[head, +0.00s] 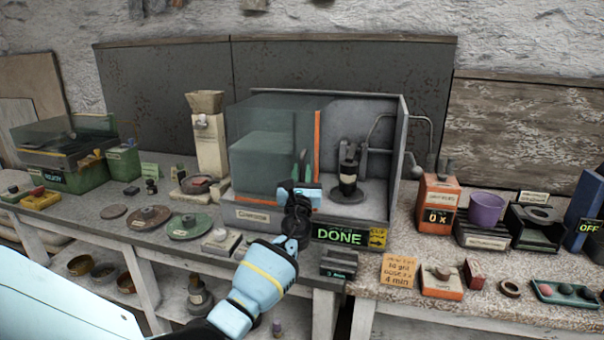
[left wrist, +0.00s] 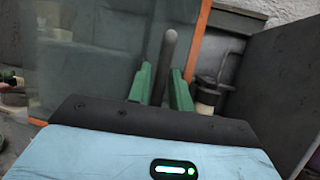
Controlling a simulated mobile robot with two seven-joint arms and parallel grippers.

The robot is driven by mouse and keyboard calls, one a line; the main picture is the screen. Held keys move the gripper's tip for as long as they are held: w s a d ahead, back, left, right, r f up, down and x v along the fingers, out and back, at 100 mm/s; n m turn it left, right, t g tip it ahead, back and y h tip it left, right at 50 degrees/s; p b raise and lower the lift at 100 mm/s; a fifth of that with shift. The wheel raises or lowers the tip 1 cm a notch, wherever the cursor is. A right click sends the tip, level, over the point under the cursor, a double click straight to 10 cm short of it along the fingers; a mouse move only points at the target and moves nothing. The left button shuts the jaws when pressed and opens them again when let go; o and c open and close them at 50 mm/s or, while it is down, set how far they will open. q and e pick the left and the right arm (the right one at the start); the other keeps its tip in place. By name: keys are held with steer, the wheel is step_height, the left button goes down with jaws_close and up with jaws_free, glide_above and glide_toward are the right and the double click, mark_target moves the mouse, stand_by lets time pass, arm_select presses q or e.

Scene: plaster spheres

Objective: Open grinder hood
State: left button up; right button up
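The grinder cabinet (head: 245,214) stands on the bench with a "DONE" display on its front. Its see-through hood (head: 262,150), edged in orange, covers the left part; the right part is uncovered and shows a black-and-white device (head: 348,175) inside. The hood and its orange edge also show in the left wrist view (left wrist: 85,60). My left gripper (head: 302,165) is in front of the hood near its orange edge. In the left wrist view its green fingers (left wrist: 160,85) stand close on both sides of a grey rod-like handle (left wrist: 168,50) and appear shut on it. My right gripper is not in view.
To the right are an orange counter box (head: 438,203) and a purple cup (head: 486,208). A bent grey pipe (head: 400,125) runs beside the cabinet's right wall.

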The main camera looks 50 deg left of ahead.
arm_select(q)
steer(key=shift+s+d+f, duration=0.2)
steer(key=shift+s+d, duration=0.15)
steer(key=v, duration=0.6)
steer(key=shift+s+d+f, duration=0.2)
steer(key=shift+s, duration=0.1)
